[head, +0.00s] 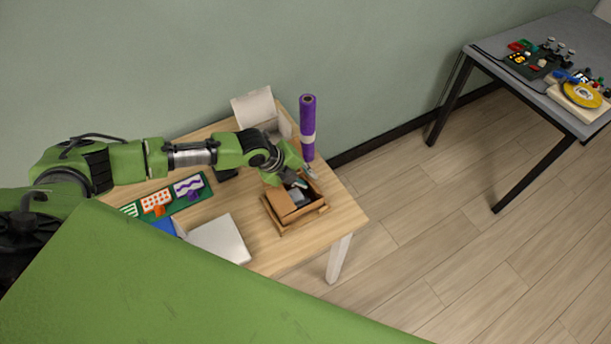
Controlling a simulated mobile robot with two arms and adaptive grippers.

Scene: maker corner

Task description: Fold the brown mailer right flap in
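The brown mailer (282,206) is a small open cardboard box near the right end of the wooden table. A brown panel stands tilted along its left side, and another strip juts out at its front edge. A grey-blue item (297,196) shows inside. My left gripper (307,180) is over the back right part of the mailer, its two fingertips apart with no object seen between them. It hides the back rim and part of the right flap, so I cannot tell that flap's angle or whether a finger touches it. My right gripper is out of view.
A purple roll (308,120) stands upright close behind the mailer. An open white box (255,108) is at the back. A green board with cards (172,197) and a white box (218,239) lie to the left. A grey table (500,50) stands far right.

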